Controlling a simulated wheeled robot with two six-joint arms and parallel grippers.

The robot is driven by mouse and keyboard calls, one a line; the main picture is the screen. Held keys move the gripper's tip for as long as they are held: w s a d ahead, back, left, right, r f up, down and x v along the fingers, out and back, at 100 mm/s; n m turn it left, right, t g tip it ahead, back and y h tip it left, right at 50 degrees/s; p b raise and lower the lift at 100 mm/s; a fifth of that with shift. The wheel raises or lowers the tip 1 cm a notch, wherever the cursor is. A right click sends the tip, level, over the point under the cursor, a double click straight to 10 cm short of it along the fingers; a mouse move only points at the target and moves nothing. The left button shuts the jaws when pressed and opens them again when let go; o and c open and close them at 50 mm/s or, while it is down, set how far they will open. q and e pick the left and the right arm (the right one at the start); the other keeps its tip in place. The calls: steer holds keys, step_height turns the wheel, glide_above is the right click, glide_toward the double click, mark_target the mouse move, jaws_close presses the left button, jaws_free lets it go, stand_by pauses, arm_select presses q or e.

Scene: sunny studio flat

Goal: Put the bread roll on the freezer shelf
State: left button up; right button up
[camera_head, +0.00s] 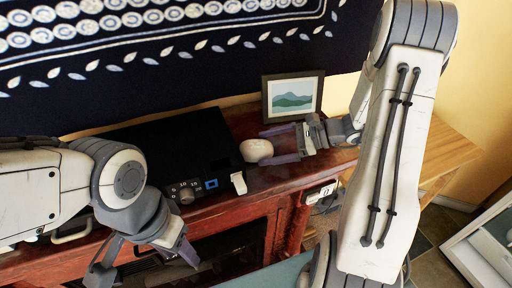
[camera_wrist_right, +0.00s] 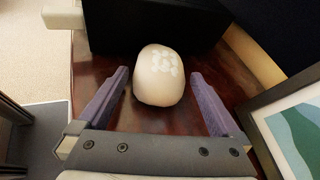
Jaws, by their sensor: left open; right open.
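The pale, rounded bread roll (camera_head: 257,150) with light patches on top rests on the red-brown wooden cabinet top, beside a black box. In the right wrist view the roll (camera_wrist_right: 159,78) sits between the fingertips, with a gap on each side. My right gripper (camera_head: 268,147) is open around the roll's near side, its purple-grey fingers low over the wood. My left gripper (camera_head: 143,264) is open and empty at the lower left, in front of the cabinet. I cannot make out a freezer shelf for certain.
The black box (camera_head: 165,150) with a dial and white handle stands left of the roll. A framed mountain picture (camera_head: 292,97) stands close behind my right gripper. A white-framed unit (camera_head: 480,245) is at the lower right edge. A dark patterned cloth (camera_head: 200,50) hangs behind.

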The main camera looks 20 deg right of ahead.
steer(key=shift+x, duration=1.05)
steer(key=shift+c, duration=0.3)
steer(key=shift+r, duration=0.1)
steer(key=c, duration=1.3)
steer(key=shift+r, duration=0.1)
